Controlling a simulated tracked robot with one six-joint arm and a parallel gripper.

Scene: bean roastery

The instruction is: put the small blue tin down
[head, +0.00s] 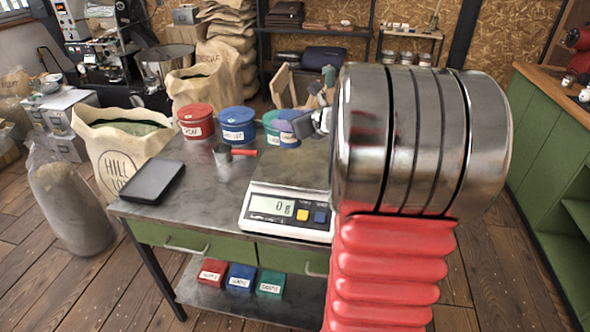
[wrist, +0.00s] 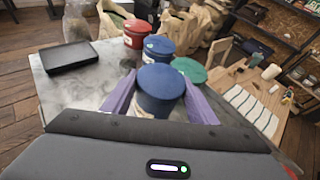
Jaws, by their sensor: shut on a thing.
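The small blue tin (wrist: 160,92) is between the purple fingers of my gripper (wrist: 158,84) in the wrist view, with its lid facing up. In the head view only part of the small blue tin (head: 289,142) shows, below a purple finger of my gripper (head: 291,126). It is over the back part of the metal-topped table (head: 200,205), close to a green tin (head: 270,127). I cannot tell whether its base touches the table. My arm hides the table to its right.
A larger blue tin (head: 238,125) and a red tin (head: 196,122) stand left of it. A red-handled scoop (head: 224,155), a black tray (head: 154,181) and a scale (head: 272,208) reading 0 g are on the table. Bare tabletop lies between scoop and scale.

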